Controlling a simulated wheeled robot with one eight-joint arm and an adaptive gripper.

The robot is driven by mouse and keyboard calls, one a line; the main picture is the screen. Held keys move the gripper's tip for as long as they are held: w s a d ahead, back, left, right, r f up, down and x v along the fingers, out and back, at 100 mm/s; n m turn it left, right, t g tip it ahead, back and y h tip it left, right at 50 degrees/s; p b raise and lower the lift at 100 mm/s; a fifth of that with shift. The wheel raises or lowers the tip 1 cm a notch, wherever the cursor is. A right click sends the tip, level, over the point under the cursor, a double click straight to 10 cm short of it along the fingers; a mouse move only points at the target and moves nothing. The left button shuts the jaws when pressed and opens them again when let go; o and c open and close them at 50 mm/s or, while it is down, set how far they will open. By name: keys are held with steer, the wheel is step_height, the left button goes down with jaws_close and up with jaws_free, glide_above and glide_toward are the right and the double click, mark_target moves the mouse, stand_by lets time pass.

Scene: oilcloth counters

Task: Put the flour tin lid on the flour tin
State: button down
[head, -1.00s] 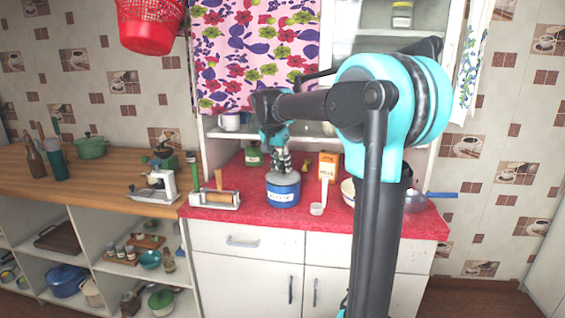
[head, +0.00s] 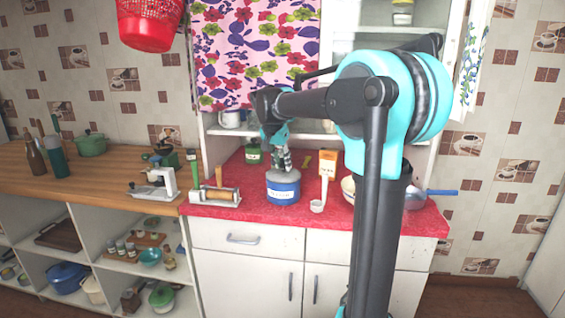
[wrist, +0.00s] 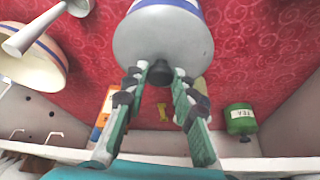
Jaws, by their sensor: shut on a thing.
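The flour tin (head: 283,191) is a blue canister with a white label on the red counter in the head view. Its blue and white side shows at the top of the wrist view (wrist: 192,4). The flour tin lid (wrist: 150,38) is a grey disc with a dark knob. In the head view the lid (head: 275,176) is on top of the tin with no clear gap. I cannot tell whether it is fully seated. My gripper (wrist: 160,72) is shut on the knob. In the head view my gripper (head: 283,165) is directly above the tin.
A green tea tin (head: 253,154) stands behind on the left. The counter's front edge is close.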

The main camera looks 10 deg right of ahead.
steer(key=shift+f, duration=0.1)
steer(key=c, duration=1.2)
jaws_free()
steer(key=shift+o, duration=0.2)
steer(key=shift+r, duration=3.05)
steer(key=shift+s, duration=0.1)
